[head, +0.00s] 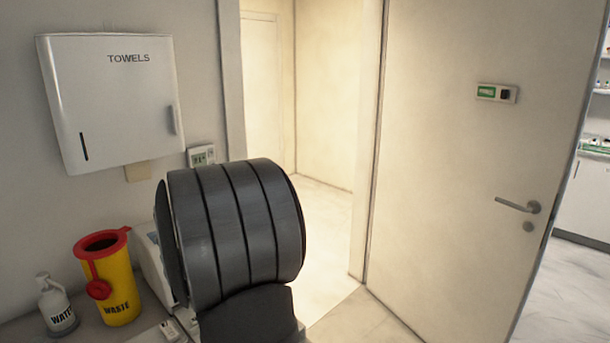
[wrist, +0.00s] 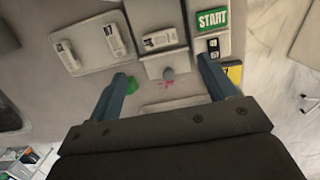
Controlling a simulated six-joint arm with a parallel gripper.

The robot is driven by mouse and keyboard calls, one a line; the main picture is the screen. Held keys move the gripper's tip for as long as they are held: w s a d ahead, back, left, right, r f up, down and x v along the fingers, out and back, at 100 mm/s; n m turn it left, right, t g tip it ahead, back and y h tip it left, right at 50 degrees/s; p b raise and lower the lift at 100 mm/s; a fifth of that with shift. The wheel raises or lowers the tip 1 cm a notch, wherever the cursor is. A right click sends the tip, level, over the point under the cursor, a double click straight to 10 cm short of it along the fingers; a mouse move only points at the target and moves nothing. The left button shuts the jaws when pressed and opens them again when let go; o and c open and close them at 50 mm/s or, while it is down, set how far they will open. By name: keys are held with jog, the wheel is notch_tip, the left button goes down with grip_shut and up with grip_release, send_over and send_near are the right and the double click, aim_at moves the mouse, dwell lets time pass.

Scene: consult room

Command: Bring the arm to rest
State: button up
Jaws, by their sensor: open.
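My gripper (wrist: 162,66) shows in the wrist view with its two blue-grey fingers spread apart. Nothing is held between them. In the head view a large dark ribbed part of my arm fills the lower middle, and my gripper cannot be made out there.
In the wrist view, a plate with white cassettes (wrist: 90,44) lies upper left and a green START label (wrist: 213,19) upper right. In the head view, a yellow waste bin (head: 119,290), water bottle (head: 56,305) and towel dispenser (head: 108,95) are left; a door (head: 450,150) is right.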

jog(key=f, duration=0.7)
jog(key=w+a+f, duration=0.1)
jog(key=f, duration=0.2)
jog(key=shift+f, duration=0.3)
notch_tip(320, 180, up, 5)
jog(key=shift+w+f, duration=0.1)
jog(key=shift+f, duration=0.05)
jog(key=d+r, duration=0.7)
jog(key=d, duration=0.5)
jog(key=s+a+n+g, duration=0.1)
jog(key=a+n, duration=0.2)
jog(key=n, duration=0.9)
jog(key=s+a+n+g, duration=0.2)
jog(key=a+n, duration=0.1)
jog(key=n, duration=0.9)
jog(key=shift+f+h, duration=0.4)
jog(key=shift+f, duration=0.05)
